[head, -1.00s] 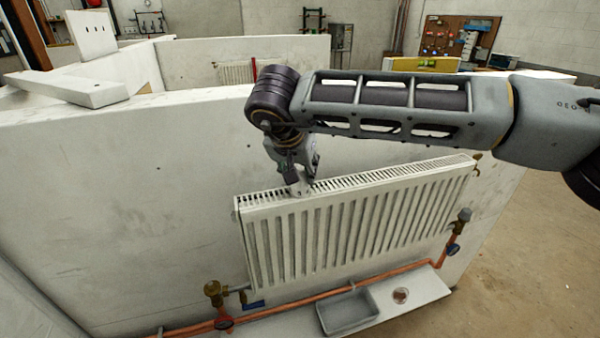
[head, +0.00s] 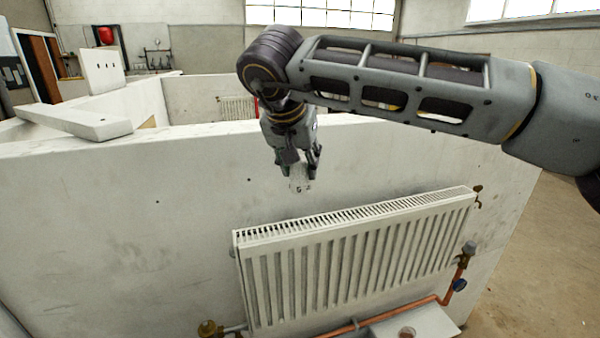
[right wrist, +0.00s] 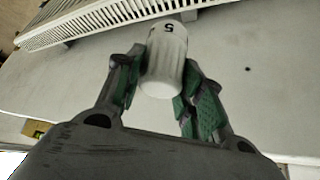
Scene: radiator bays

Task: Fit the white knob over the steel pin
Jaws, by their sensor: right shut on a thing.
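My right gripper (head: 303,168) is shut on the white knob (head: 299,180), which hangs below the fingers, in front of the pale wall and above the radiator's top in the picture. In the right wrist view the knob (right wrist: 165,62) sits between the green-padded fingers (right wrist: 162,75), with a dark "5" on its side. A brass valve (head: 207,328) shows at the bottom edge, below the radiator's left end. Another valve (head: 466,256) with a grey top stands at the radiator's right end. I cannot make out the steel pin clearly. My left gripper is out of view.
The white radiator (head: 355,255) hangs on the pale wall panel (head: 140,210). A copper pipe (head: 390,318) runs below it. Part of a light shelf (head: 425,322) shows at the bottom. A loose board (head: 75,121) lies on the panel's top edge.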

